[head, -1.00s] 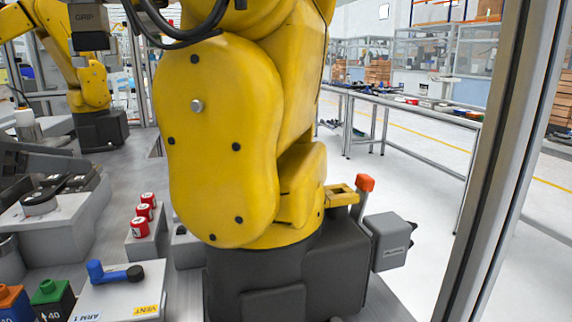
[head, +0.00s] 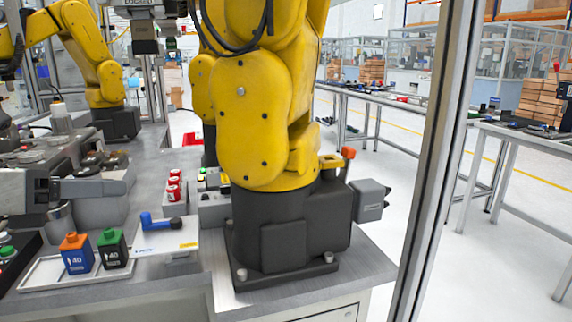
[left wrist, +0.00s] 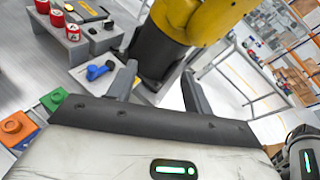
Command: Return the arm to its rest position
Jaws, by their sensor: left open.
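My left gripper (head: 85,203) is at the left of the head view, its pale body entering from the left edge. It is above the bench, near the bottles, and partly blends with grey fixtures behind. In the left wrist view its two dark fingers (left wrist: 158,88) stand apart with nothing held between them. Beyond them is the black base (left wrist: 158,55) of a yellow robot arm (head: 250,115), which stands upright on the bench in the head view.
A blue-handled valve box (head: 165,238), an orange-capped bottle (head: 77,256) and a green-capped bottle (head: 112,252) are close to my left gripper. Red cans (head: 173,188) stand behind. A metal post (head: 428,160) is at right.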

